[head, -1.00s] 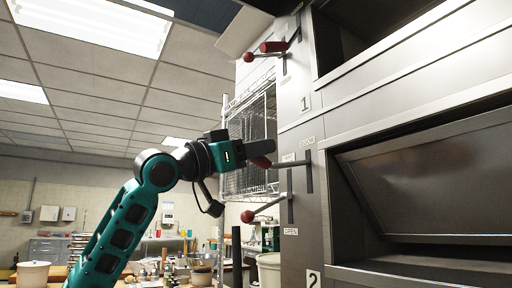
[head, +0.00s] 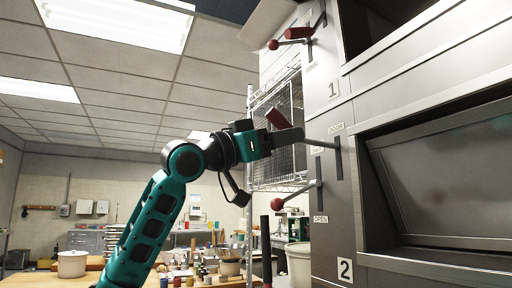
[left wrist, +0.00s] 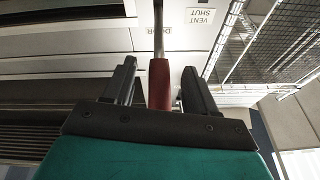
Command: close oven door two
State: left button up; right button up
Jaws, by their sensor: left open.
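Oven door two (head: 450,180) is a dark panel in the opening to the right of the "2" plate. It hangs tilted, with a gap below it. Its lever, at the slot marked "DOOR" (head: 338,158), has a metal rod running left and a red grip (head: 277,118). My left gripper (head: 287,138) is at this grip, its jaws open. In the left wrist view the red grip (left wrist: 160,84) lies between the two fingers, with clear space on either side. In the head view the gripper hides part of the lever. My right gripper is not in view.
A red ball-knobbed lever (head: 278,205) sits just below, by the "OPEN" label. Oven one's levers (head: 298,33) are above. A wire rack (head: 275,140) stands behind the gripper. A cluttered bench (head: 200,278) and a white bin (head: 299,262) are lower down.

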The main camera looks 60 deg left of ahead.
pick_arm(q)
jog(key=b+v, duration=0.5)
jog(key=v, duration=0.7)
